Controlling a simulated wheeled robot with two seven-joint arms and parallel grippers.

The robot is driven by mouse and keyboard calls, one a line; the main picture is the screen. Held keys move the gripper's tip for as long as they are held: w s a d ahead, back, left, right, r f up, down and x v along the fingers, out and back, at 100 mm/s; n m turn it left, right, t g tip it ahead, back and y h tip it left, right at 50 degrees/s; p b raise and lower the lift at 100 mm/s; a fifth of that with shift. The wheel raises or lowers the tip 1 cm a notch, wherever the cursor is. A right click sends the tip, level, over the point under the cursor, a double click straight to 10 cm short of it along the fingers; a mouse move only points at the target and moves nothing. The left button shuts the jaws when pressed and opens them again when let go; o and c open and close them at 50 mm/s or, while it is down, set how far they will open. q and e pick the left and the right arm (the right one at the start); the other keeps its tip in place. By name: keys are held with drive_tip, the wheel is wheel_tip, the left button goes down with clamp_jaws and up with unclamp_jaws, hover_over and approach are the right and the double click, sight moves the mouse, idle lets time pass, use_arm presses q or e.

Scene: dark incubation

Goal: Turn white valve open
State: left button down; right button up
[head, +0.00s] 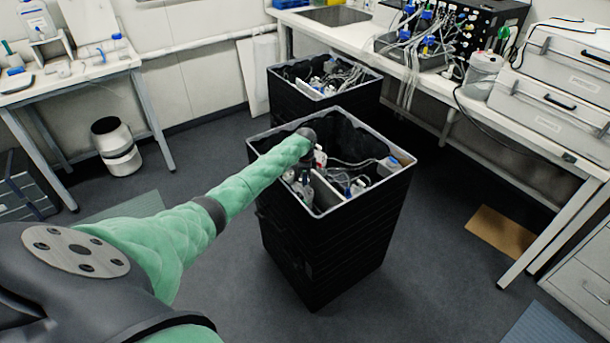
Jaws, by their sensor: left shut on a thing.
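My left arm, in a green sleeve, reaches from the lower left into the open top of the near black crate stack (335,255). My left gripper (314,150) is at the crate's back left, small and mostly hidden behind my dark wrist. It is shut on a small white part with some red (320,158) just inside the crate. This part is too small to tell for certain as the white valve, or to tell which way it is turned. My right gripper is not in view.
Bottles and clear tubes (350,185) fill the near crate around my gripper. A second black crate stack (290,105) stands close behind. A bench (440,85) with tubed equipment and grey cases (560,85) runs along the right. Dark floor (420,270) is open to the right.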

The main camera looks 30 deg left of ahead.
use_arm(q)
drive_tip(key=n+p, duration=0.3)
drive_tip(key=n, duration=0.3)
drive_tip(key=shift+w+r, duration=0.1)
drive_tip(key=shift+r, duration=0.05)
drive_tip(key=shift+a+n+p, duration=0.1)
drive_tip(key=shift+n+p, duration=0.45)
drive_tip(key=shift+n, duration=0.65)
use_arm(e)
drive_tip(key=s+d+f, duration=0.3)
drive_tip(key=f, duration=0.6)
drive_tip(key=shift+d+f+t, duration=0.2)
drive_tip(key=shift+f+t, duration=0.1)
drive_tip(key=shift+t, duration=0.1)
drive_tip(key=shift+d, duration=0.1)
use_arm(q)
drive_tip(key=c, duration=1.7)
unclamp_jaws()
drive_tip(key=shift+c, duration=0.2)
